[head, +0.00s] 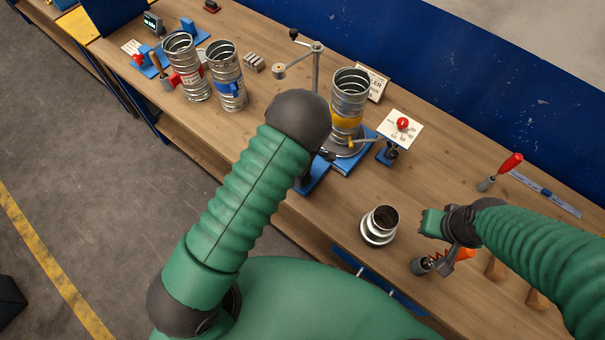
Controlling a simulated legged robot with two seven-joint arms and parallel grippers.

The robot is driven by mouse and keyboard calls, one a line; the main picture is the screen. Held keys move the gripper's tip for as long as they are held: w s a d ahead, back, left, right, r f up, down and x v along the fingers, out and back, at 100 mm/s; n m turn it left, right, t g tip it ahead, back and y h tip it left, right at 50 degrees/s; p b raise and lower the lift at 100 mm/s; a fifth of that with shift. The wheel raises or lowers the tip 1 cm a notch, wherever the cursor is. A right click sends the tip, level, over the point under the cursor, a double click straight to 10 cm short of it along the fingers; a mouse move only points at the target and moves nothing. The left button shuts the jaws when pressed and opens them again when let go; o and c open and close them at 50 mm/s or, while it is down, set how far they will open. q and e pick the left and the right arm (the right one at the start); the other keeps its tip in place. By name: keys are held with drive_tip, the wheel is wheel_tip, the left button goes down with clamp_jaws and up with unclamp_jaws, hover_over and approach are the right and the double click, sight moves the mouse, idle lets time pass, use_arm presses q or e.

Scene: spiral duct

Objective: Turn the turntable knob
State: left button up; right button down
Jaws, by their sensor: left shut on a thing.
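The turntable (344,147) stands on a blue base in the middle of the bench and bears an upright silver spiral duct (350,88) with a yellow band. A brass-coloured crank arm (366,141) sticks out to its right. My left gripper (327,155) is at the turntable's near left edge, mostly hidden behind my dark wrist. It is shut at the turntable knob, but the knob itself is hidden. My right gripper (432,224) is over the bench at the right, apart from the turntable; its fingers are not clear.
A red ball knob (402,124) stands by a white card right of the turntable. A silver collar (380,224) sits in front. Two spiral ducts (226,77) stand at left. A red-handled tool (510,164) is at right. A post with an arm (316,66) rises behind.

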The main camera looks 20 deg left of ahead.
use_arm(q)
drive_tip(key=shift+d, duration=0.1)
idle(0.4)
drive_tip(key=o, duration=1.4)
drive_tip(key=shift+w, duration=0.1)
wheel_tip(320, 180, up, 17)
drive_tip(key=b, duration=0.3)
drive_tip(key=shift+w+f, duration=0.1)
drive_tip(key=shift+f, duration=0.05)
